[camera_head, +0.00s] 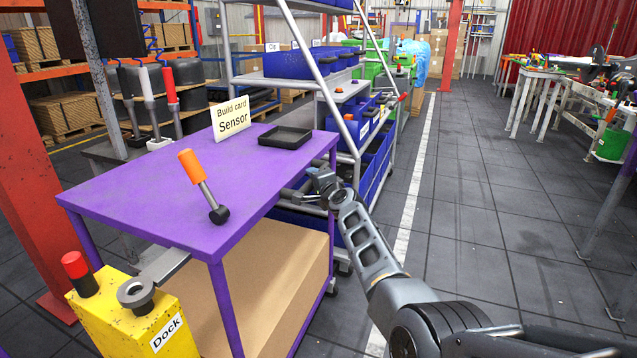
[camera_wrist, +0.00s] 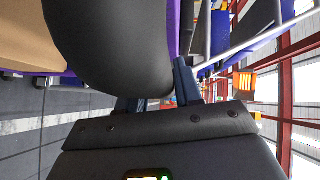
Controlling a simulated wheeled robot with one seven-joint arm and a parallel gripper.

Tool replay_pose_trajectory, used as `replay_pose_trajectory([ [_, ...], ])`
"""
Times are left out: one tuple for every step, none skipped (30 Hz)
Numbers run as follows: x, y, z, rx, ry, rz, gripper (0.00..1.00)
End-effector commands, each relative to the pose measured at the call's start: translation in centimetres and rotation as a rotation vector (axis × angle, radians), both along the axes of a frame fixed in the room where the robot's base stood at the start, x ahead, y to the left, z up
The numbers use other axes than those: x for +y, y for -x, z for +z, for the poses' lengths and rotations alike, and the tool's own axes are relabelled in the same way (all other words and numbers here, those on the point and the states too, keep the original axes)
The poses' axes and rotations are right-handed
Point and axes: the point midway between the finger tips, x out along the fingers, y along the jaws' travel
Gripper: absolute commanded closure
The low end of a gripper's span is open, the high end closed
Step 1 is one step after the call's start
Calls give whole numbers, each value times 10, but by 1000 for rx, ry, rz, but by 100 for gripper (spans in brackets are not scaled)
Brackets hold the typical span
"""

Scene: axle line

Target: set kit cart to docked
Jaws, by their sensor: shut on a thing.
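The kit cart (camera_head: 130,198) is a purple table with a build card reading "Sensor" (camera_head: 231,119), a black tray (camera_head: 285,136) and a tilted orange-handled lever (camera_head: 197,178) on top. A yellow post labelled "Dock" (camera_head: 150,322) stands at its near left corner, with a dark ring (camera_head: 136,292) beside a grey bar (camera_head: 163,266). I cannot tell whether they are latched. My gripper (camera_head: 318,184) is at the cart's right side, shut on what appears to be its handle. In the wrist view, a dark rounded part (camera_wrist: 110,45) fills the space before my gripper (camera_wrist: 160,95).
A rack with blue bins (camera_head: 300,63) stands close behind the cart. A red post (camera_head: 30,150) is at the left. A red knob (camera_head: 75,264) tops the yellow post. Open tiled floor (camera_head: 490,210) lies to the right, with a white line along it.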

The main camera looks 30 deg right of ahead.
Motion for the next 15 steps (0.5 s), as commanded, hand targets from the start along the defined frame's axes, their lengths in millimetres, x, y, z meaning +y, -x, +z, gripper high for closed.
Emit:
replay_pose_trajectory([
  [6,-2,1,1,2,10,100],
  [6,-2,1,1,2,10,100],
  [7,-2,2,0,2,10,100],
  [7,-2,2,0,1,11,100],
  [7,-3,2,0,2,12,65],
  [7,-3,2,0,2,12,61],
  [7,-3,2,0,2,12,58],
  [6,-2,2,0,2,10,55],
  [6,-2,2,0,2,10,51],
  [6,-2,2,-1,2,10,49],
  [5,-2,2,-1,2,10,46],
  [5,-2,2,-1,2,9,45],
  [5,-2,2,-1,2,9,45],
  [5,-2,2,-1,2,8,45],
  [4,-2,2,-1,1,7,45],
])
